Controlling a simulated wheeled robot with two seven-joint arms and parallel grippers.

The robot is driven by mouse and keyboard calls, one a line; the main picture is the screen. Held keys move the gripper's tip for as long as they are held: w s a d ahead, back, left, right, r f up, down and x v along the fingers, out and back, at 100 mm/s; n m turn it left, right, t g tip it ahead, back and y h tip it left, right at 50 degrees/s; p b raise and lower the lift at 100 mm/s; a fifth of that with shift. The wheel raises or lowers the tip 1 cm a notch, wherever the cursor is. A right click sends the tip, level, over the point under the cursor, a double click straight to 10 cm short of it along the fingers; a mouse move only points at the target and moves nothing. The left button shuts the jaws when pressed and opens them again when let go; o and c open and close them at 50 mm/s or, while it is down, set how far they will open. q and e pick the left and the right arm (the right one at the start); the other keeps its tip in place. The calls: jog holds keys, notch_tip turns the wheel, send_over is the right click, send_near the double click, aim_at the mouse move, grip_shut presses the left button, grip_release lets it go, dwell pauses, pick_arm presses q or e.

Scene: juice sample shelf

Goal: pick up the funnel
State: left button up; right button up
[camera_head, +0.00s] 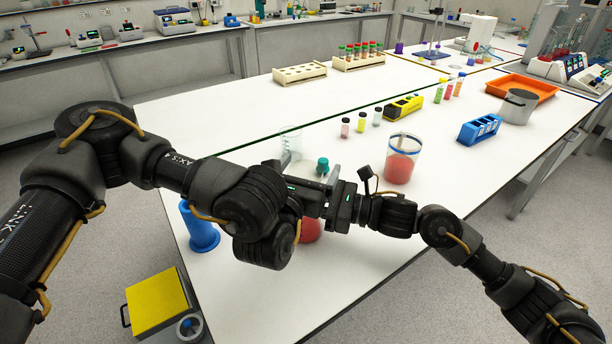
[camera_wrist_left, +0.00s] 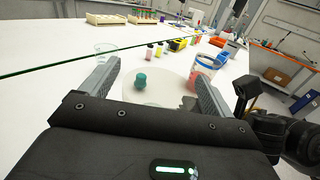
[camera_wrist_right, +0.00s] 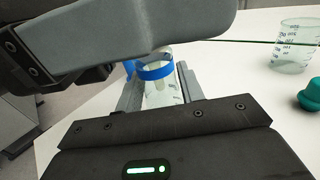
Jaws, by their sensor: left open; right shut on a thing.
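A pale, translucent round thing (camera_wrist_left: 172,76) shows between the jaws in the left wrist view. It looks like the funnel's wide mouth. In the head view the arms hide it. My left gripper (camera_wrist_left: 158,69) is open, its fingers on either side of it; contact is unclear. My right gripper (camera_wrist_right: 159,76) is shut on a clear vessel with a blue band and markings (camera_wrist_right: 161,97). Part of my left gripper covers the top of the right wrist view. In the head view both grippers meet over a red-filled vessel (camera_head: 310,231), mostly hidden.
A teal stopper (camera_head: 322,166) and clear beaker (camera_head: 290,145) stand just behind the grippers. A blue-rimmed beaker of red liquid (camera_head: 402,160) stands to the right. A blue flared piece (camera_head: 202,236) stands left. The white table's front (camera_head: 270,290) is clear.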

pick_arm(q)
jog(key=shift+w, duration=0.2)
jog(key=c, duration=1.1)
jog(key=shift+c, duration=0.2)
jog(key=shift+r, duration=0.15)
jog(key=shift+r, duration=3.7)
jog(key=shift+s+d+r, duration=0.1)
jog(key=shift+d+r, duration=0.05)
jog(key=shift+r, duration=0.85)
jog(key=shift+r, duration=0.15)
